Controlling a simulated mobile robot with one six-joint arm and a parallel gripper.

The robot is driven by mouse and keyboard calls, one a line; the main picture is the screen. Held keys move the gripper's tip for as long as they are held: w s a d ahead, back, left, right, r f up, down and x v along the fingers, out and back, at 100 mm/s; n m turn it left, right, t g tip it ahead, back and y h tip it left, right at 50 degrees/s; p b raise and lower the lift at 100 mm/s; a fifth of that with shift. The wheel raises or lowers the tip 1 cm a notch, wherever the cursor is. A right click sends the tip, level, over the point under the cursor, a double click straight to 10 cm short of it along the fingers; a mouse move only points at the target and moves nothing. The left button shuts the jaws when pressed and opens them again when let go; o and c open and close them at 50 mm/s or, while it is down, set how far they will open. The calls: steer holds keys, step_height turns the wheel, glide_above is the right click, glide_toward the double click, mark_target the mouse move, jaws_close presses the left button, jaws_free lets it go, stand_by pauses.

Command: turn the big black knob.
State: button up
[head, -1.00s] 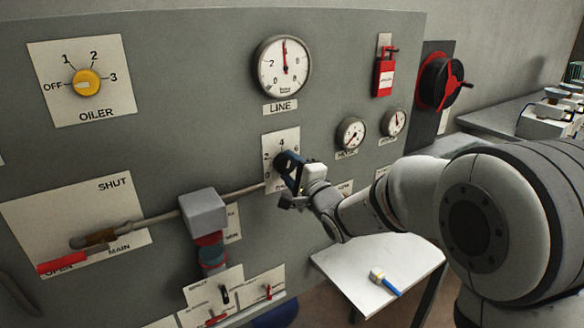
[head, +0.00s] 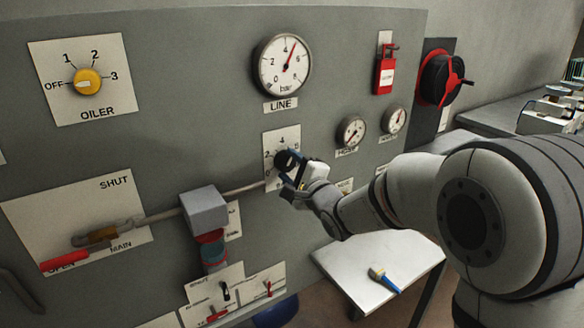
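The big black knob (head: 286,160) sits on a white plate (head: 270,143) with a number scale, below the LINE gauge in the head view. My gripper (head: 293,176) is at the knob, with its fingers around or against its front and lower right side. The fingers hide part of the knob and of the scale, so I cannot tell how firmly they close on it. The LINE gauge (head: 283,64) has a red needle tilted up and to the right, a little past 4.
The yellow OILER knob (head: 86,82) is at upper left. Small gauges (head: 351,131) and a red padlock (head: 385,75) are to the right. A white side table (head: 350,262) holds a brush (head: 384,280).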

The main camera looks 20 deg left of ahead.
steer(key=o, duration=0.4)
steer(key=shift+b+v, duration=0.75)
steer(key=shift+v, duration=3.15)
